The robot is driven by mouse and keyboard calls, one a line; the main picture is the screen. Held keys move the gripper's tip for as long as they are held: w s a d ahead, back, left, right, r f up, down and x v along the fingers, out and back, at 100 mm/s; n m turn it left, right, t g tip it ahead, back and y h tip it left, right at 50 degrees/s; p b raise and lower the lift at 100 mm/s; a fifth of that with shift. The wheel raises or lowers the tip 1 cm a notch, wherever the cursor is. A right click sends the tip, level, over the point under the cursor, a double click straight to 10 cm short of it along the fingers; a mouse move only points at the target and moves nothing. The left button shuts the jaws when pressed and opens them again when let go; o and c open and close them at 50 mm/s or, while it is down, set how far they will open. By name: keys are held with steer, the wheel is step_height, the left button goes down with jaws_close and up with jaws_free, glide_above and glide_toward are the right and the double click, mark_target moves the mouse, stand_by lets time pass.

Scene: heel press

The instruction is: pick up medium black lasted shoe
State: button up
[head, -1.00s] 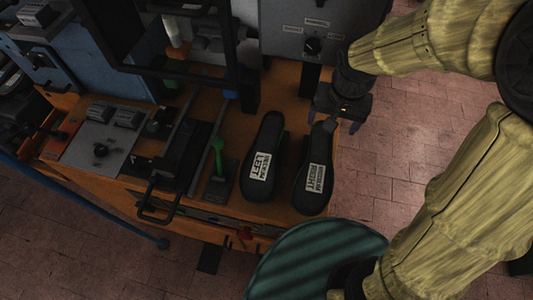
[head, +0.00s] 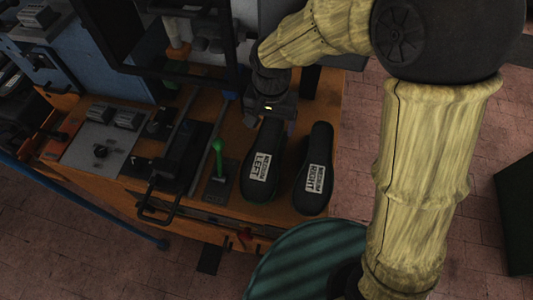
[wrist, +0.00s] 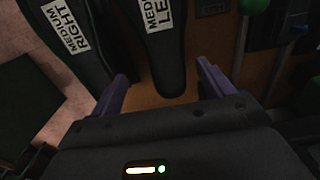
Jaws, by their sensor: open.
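Two black lasted shoes lie side by side on the wooden bench top. The left one (head: 263,168) has a white label reading MEDIUM LEFT; the right one (head: 315,165) has a label reading MEDIUM RIGHT. My gripper (head: 269,124) is over the narrow far end of the left shoe. In the wrist view, my gripper (wrist: 163,82) is open, with its purple fingers on either side of the narrow end of the left shoe (wrist: 166,55). I see no clear contact. The right shoe (wrist: 72,45) lies outside the fingers, to the left in that view.
A green-handled lever (head: 217,150) stands left of the shoes, beside a black clamp (head: 180,160). A machine frame (head: 245,70) rises behind. A round green striped surface (head: 305,262) is in front of the bench (head: 283,214). The tiled floor is open to the right.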

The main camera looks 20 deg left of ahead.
mark_target(269, 145)
step_height(269, 145, down, 8)
steer(key=shift+f+p, duration=0.25)
steer(key=shift+p, duration=0.15)
steer(key=shift+f, duration=0.1)
steer(key=shift+s+a+f+p, duration=0.15)
steer(key=shift+f+p, duration=0.2)
steer(key=shift+f, duration=0.3)
steer(key=shift+a+f+p, duration=0.15)
steer(key=shift+f+p, duration=0.2)
steer(key=shift+f, duration=1.5)
steer(key=c, duration=1.3)
steer(key=shift+o, duration=0.2)
steer(key=shift+r, duration=0.15)
